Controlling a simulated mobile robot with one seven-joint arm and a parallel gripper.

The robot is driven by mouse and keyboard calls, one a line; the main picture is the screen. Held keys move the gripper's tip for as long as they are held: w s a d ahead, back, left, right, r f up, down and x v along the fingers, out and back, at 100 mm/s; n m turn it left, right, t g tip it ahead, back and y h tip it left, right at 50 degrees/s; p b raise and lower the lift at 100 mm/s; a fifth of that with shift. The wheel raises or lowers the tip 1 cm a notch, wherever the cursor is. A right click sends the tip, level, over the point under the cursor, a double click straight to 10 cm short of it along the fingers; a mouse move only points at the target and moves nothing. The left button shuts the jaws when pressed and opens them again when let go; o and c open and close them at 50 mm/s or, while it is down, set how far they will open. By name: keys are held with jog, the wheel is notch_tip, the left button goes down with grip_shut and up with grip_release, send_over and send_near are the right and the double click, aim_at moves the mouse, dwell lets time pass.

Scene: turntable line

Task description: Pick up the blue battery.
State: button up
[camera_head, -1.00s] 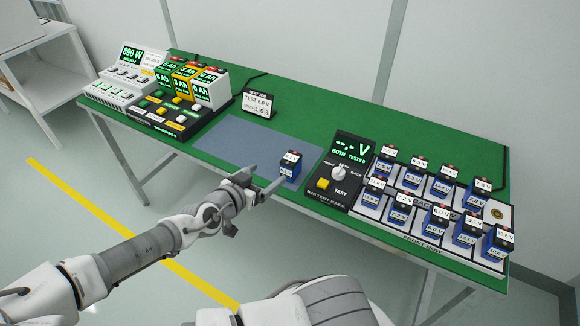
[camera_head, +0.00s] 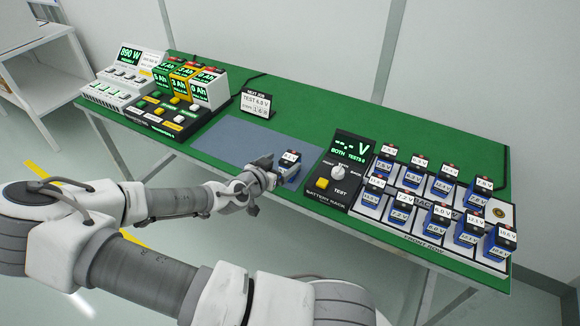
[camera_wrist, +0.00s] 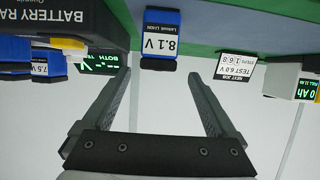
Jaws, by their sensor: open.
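The blue battery (camera_head: 290,158) stands alone on the grey-blue mat (camera_head: 235,138), left of the tester. In the wrist view it shows at top centre as a blue block (camera_wrist: 160,45) with a white label reading 8.1 V. My gripper (camera_head: 276,168) is at the near left side of the battery in the head view, partly covering it. In the wrist view my gripper (camera_wrist: 160,76) is open, its two fingers spread with nothing between them. The battery appears beyond the fingertips, roughly centred between them.
A black tester (camera_head: 342,172) with a green display and yellow button stands right of the battery. Several other blue batteries (camera_head: 437,220) stand in the rack further right. A job card (camera_head: 257,105) is behind the mat. Coloured charger units (camera_head: 185,82) stand at left.

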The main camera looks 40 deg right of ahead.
aim_at(289, 159)
jog(key=shift+x, duration=2.55)
jog(key=shift+s, duration=0.15)
jog(key=shift+c, duration=0.3)
grip_shut()
